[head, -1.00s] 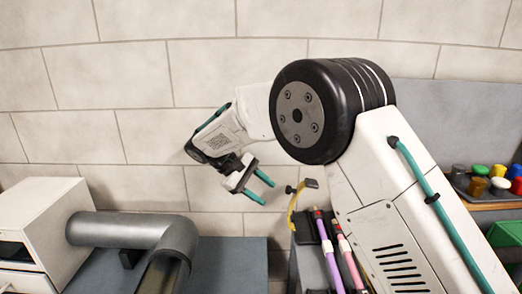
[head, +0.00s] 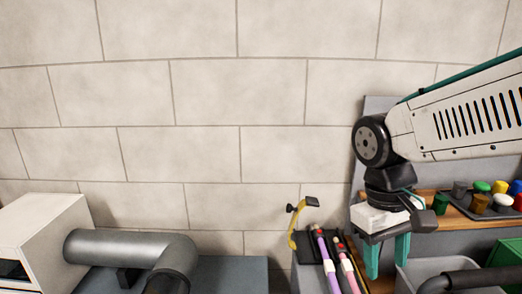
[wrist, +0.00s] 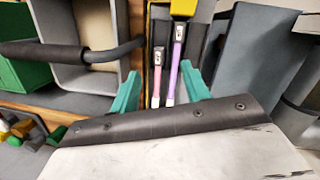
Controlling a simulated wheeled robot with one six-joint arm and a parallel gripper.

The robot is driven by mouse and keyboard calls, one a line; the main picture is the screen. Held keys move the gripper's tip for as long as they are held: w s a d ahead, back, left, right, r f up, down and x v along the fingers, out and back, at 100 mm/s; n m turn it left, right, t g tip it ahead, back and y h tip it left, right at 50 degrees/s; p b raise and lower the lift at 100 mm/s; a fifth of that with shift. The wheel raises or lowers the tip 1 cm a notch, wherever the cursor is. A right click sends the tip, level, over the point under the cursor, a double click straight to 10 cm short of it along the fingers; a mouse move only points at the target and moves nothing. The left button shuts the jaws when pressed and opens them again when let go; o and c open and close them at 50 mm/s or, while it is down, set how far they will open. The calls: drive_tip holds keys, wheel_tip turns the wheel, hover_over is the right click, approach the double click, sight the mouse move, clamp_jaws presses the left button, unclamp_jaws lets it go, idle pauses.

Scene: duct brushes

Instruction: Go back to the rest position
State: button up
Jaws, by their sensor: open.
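My gripper (head: 387,262) is at the right in the head view, pointing down, with its teal fingers apart. The fingers also show in the wrist view (wrist: 160,88), with nothing held between them. In the wrist view the pink brush (wrist: 157,76) and the purple brush (wrist: 175,68) appear beyond the fingertips. The lower ends of the brushes are cut off in the head view.
A grey duct pipe (head: 125,247) joins a white box (head: 38,228) at the left. A yellow curved piece (head: 294,226) stands beside the brushes. Several coloured jars sit on a tray (head: 466,208) at the right. A grey bin (head: 412,272) is just right of my gripper.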

drive_tip(key=s+d+r+m+t+y, duration=0.1)
drive_tip(key=s+d+m+t, duration=0.2)
drive_tip(key=s, duration=0.7)
drive_tip(key=shift+d+r+y, duration=0.15)
drive_tip(key=shift+d+y, duration=0.15)
drive_tip(key=shift+d, duration=0.85)
